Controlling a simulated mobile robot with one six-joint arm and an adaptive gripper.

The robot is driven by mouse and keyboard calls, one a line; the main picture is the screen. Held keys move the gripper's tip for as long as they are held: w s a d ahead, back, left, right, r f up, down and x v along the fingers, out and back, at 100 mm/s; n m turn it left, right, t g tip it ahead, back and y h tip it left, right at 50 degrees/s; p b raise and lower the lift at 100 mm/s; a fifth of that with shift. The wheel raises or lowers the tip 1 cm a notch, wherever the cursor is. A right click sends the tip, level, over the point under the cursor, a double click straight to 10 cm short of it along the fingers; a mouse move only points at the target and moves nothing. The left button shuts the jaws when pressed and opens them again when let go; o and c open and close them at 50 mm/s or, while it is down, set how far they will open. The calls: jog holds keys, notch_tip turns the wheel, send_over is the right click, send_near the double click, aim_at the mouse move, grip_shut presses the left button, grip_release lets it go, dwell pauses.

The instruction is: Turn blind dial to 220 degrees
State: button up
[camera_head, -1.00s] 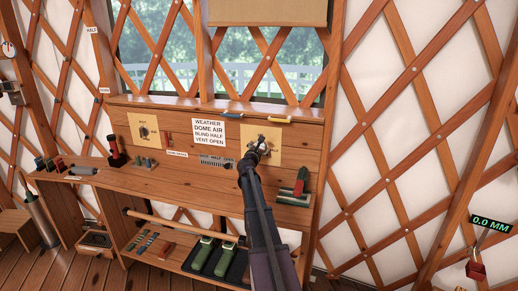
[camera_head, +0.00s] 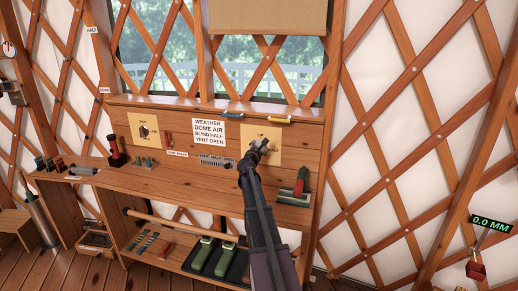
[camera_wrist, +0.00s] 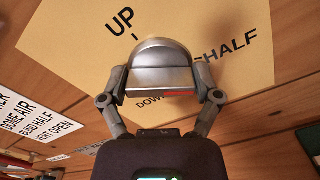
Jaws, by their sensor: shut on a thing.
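The blind dial (camera_wrist: 150,55) is a silvery rounded knob on a tan card (camera_wrist: 240,20) marked UP, HALF and DOWN. In the wrist view my gripper (camera_wrist: 160,88) has one finger on each side of the dial and is shut on it. A small red mark shows at the dial's lower right edge. The DOWN lettering is partly hidden by the dial. In the head view my gripper (camera_head: 260,152) covers most of the dial on the right-hand tan card (camera_head: 274,133) of the wooden panel. I cannot read the dial's angle.
A second dial (camera_head: 143,131) sits on the left tan card. A white sign (camera_head: 208,131) between them reads "WEATHER DOME AIR BLIND HALF VENT OPEN". A green and red object (camera_head: 299,186) stands right of my arm on the shelf. The tan blind (camera_head: 268,15) hangs at the window top.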

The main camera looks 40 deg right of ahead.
jog(key=m, duration=0.5)
jog(key=shift+d, duration=0.1)
jog(key=m, duration=0.4)
jog(key=shift+f+m, duration=0.1)
jog(key=shift+m, duration=0.3)
jog(key=m, duration=0.9)
jog(key=shift+f+m, duration=0.1)
jog(key=shift+m, duration=0.3)
jog(key=o, duration=0.9)
jog(key=v, duration=1.2)
